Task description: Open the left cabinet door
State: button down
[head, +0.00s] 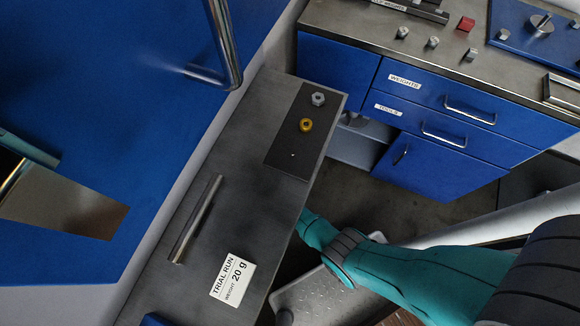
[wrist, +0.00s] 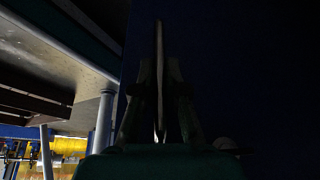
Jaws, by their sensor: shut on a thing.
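In the head view a blue cabinet has a plain blue panel (head: 334,75) at its left and a blue door (head: 445,168) with a small dark handle below the drawers. I cannot tell which part is the left cabinet door. My arm reaches in from the right and passes behind the grey bench, which hides my gripper in that view. In the wrist view my gripper (wrist: 159,110) is dark, its fingers close together on a thin upright bar (wrist: 159,45), perhaps a handle. A dark blue surface (wrist: 260,70) fills the right side.
The grey bench (head: 250,120) has a metal bar (head: 197,218), a nut (head: 318,99), a yellow ring (head: 306,125) and a label (head: 232,280). A WEIGHTS drawer (head: 420,95) and a TOOLS drawer (head: 410,115) look shut. The wrist view shows a grey post (wrist: 103,122) at left.

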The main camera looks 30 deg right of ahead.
jog(key=shift+s, duration=0.1)
jog(key=c, duration=1.2)
grip_release()
jog(key=v, duration=0.7)
jog(key=shift+r, duration=0.2)
